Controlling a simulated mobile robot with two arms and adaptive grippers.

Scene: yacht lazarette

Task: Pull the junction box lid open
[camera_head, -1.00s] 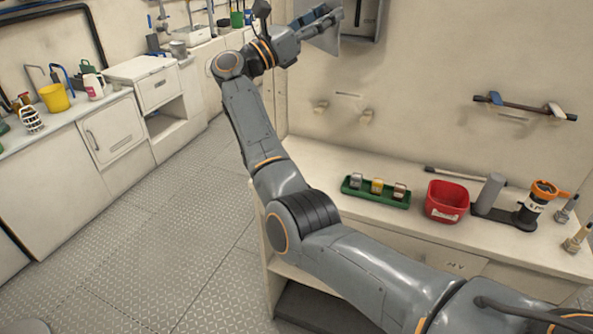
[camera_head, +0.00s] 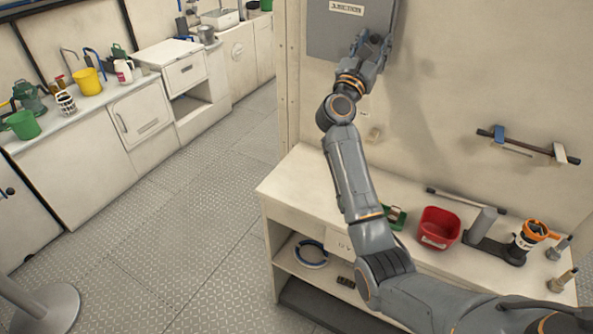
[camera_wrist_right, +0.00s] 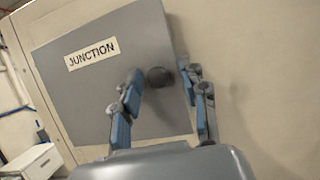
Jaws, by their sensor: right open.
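The grey junction box lid (camera_head: 332,38) with a white JUNCTION label is on the wall at the top of the head view, its upper part cut off. It looks shut or nearly so. In the wrist view the lid (camera_wrist_right: 88,95) shows tilted, with a dark round knob (camera_wrist_right: 158,77) near its right edge. My right gripper (camera_head: 372,42) is in front of the lid's lower right part. In the wrist view its blue-padded fingers stand open on either side of the knob, with gaps visible. My left gripper is not in view.
Below is a white bench (camera_head: 290,190) holding a red bin (camera_head: 438,228), a partly hidden green tray (camera_head: 396,217) and a grey-and-orange tool (camera_head: 525,240). A wall rack (camera_head: 530,148) is at right. Open floor (camera_head: 200,210) lies left.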

